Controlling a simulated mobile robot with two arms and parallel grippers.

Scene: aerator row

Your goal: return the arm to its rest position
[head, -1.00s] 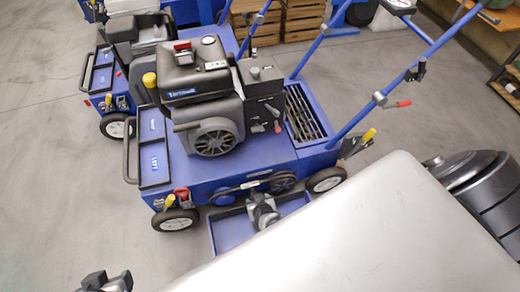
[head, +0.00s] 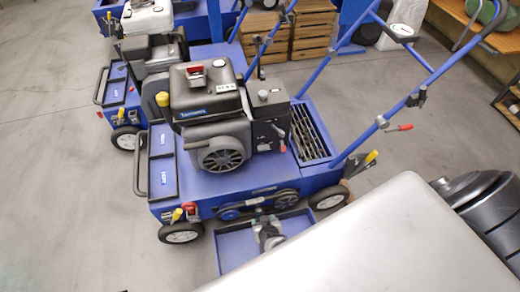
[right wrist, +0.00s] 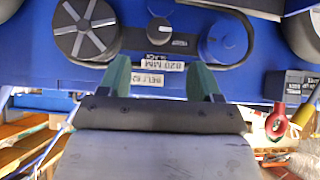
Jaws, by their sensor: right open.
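My right gripper (right wrist: 159,80) shows in the right wrist view, with two green fingers spread apart and nothing between them. Its fingers point at the blue side of an aerator, just in front of a belt label (right wrist: 146,80). A finned pulley (right wrist: 85,28) and a blue pulley (right wrist: 222,38) lie beyond them; contact cannot be told. In the head view, a grey and dark part (head: 268,232) sits over a blue tray (head: 232,255) beside the aerator (head: 215,187); I cannot tell whether it is my gripper. My left gripper is out of view; only a tiny dark bit shows at the bottom edge.
A second aerator (head: 148,45) stands behind the first at the left. Wooden crates (head: 313,35) stand at the back. A blue handlebar (head: 425,85) rises at the right. Floor (head: 60,190) at the left is clear.

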